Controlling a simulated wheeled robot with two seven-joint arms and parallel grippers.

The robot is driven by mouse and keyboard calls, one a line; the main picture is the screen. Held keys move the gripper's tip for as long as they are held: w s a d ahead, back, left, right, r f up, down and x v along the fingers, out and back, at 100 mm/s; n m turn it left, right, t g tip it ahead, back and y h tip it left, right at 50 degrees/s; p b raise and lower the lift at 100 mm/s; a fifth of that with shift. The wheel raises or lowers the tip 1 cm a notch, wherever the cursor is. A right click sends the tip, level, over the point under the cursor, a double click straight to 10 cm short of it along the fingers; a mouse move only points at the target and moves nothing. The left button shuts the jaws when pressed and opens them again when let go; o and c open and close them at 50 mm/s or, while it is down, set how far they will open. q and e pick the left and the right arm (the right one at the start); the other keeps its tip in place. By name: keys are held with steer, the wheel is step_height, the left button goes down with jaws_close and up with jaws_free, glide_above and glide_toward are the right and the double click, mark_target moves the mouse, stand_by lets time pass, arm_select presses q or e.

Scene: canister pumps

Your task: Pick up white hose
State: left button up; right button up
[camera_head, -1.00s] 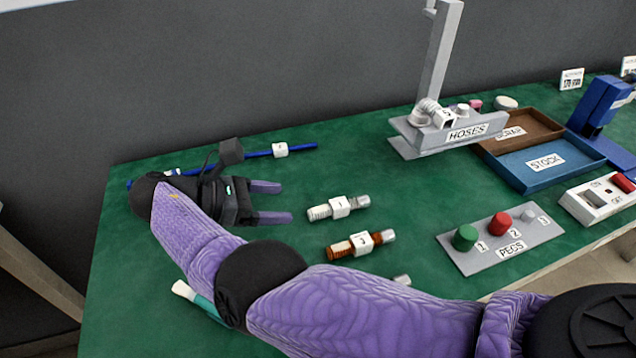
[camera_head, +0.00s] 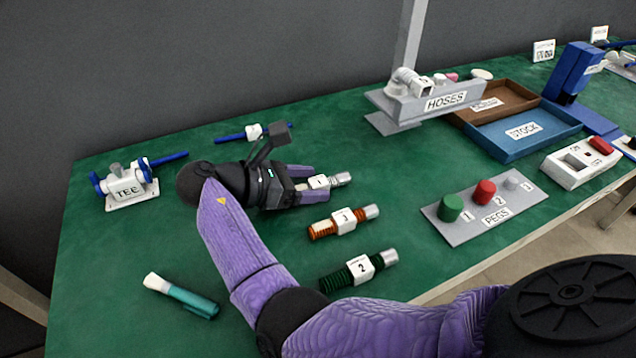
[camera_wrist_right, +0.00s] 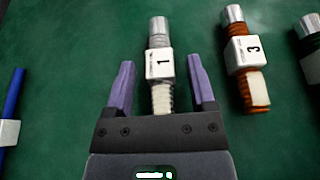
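The white hose (camera_head: 341,179) has a metal end and a white tag marked 1, and lies on the green table. My right gripper (camera_head: 313,182) is open, with its purple fingers on either side of the hose's near part. In the right wrist view the white hose (camera_wrist_right: 160,92) lies between the open fingers (camera_wrist_right: 161,64), with small gaps on both sides. I see no grip on it. In the head view the near part of the hose is partly hidden by the fingers. My left gripper is not in view.
An orange-brown hose (camera_head: 322,230) tagged 3 lies close by, with a dark green hose (camera_head: 338,278) tagged 2 nearer. A blue rod (camera_head: 230,139) lies behind the gripper. The grey HOSES stand (camera_head: 408,104) and PEGS plate (camera_head: 463,235) are to the right.

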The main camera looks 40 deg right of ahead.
jaws_close()
